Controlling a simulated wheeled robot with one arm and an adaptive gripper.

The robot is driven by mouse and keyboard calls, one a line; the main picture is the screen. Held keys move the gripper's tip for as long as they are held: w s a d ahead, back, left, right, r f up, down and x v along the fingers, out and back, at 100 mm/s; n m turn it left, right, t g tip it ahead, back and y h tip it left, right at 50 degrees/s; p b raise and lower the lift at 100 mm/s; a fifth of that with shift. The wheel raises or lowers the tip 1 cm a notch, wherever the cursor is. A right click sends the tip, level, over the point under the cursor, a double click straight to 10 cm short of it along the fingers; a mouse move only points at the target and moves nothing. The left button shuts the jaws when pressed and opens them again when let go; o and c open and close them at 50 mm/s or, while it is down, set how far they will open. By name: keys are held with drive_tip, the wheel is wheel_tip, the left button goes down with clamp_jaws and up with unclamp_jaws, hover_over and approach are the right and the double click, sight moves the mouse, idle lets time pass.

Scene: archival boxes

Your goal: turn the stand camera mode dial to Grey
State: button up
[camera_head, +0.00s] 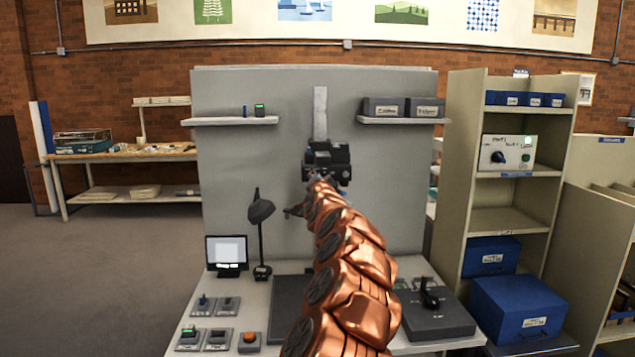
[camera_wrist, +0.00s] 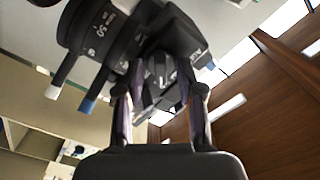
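The stand camera (camera_head: 328,158) is a black body on the grey vertical column (camera_head: 320,110) in front of the panel. In the wrist view the stand camera's lens barrel (camera_wrist: 100,32) fills the upper left, with number marks and blue-tipped and white-tipped rods. A small ribbed dial-like part (camera_wrist: 159,72) with pale marks lies between the fingers of my gripper (camera_wrist: 160,80). The fingers stand apart on either side of it, close to the camera body. I cannot tell whether they touch it. The dial's setting is not readable. In the head view my arm hides the gripper.
Below are a desk with a small monitor (camera_head: 227,252), a black lamp (camera_head: 261,212), switch boxes (camera_head: 191,338) and a joystick box (camera_head: 436,318). Shelves with boxes flank the column. A shelf unit (camera_head: 463,190) with blue boxes stands at right. Open floor lies at left.

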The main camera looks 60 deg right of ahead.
drive_tip(key=v, duration=1.2)
idle(0.6)
idle(0.6)
